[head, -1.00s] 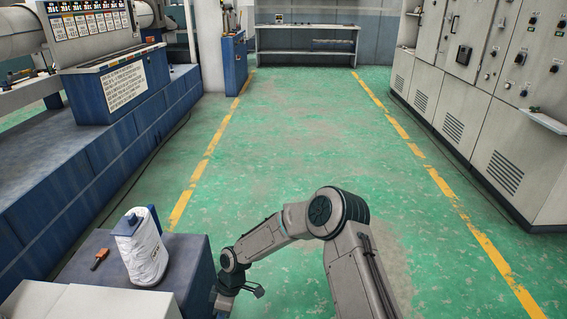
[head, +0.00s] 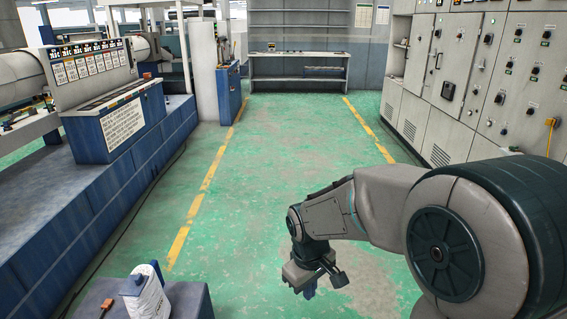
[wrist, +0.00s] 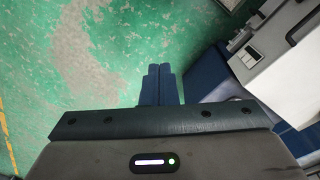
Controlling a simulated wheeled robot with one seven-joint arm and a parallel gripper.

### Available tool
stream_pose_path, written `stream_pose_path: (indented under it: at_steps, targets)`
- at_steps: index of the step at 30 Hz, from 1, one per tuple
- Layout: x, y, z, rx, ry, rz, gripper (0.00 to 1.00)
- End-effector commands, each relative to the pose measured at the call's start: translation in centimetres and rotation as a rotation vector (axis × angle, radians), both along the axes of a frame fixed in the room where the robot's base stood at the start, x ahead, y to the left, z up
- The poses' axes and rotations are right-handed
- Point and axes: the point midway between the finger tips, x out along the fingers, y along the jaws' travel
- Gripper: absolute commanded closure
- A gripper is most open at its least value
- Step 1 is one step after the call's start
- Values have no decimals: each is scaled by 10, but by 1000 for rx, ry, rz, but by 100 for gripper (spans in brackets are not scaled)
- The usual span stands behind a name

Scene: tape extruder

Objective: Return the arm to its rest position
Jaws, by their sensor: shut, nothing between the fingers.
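My gripper (head: 309,291) hangs at the end of my bent arm, above the green floor and to the right of the blue stand in the head view. In the wrist view its two blue fingers (wrist: 161,84) lie side by side, closed together with nothing between them. The arm is folded in the lower right of the head view, with a large dark joint close to the camera.
A blue stand (head: 192,299) at the lower left bears a white bag (head: 150,300) and a small orange-handled item (head: 107,304). A blue machine (head: 60,200) lines the left, grey cabinets (head: 450,100) the right. The green floor (head: 270,170) between is clear.

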Motion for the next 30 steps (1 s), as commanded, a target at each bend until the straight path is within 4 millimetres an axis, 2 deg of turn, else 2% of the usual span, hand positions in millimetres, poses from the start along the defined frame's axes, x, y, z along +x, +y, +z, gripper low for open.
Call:
stream_pose_path:
  at_steps: [1,6,12,15,21,30]
  targets:
    - [-9,-11,29,-1,-24,-54,100]
    - [-42,-44,87,13,-84,-245,100]
    - [-86,-73,142,63,-148,-463,100]
    - [-105,-83,160,93,-173,-552,100]
    - [-128,-91,176,139,-195,-660,100]
    - [-132,-92,177,146,-199,-677,100]
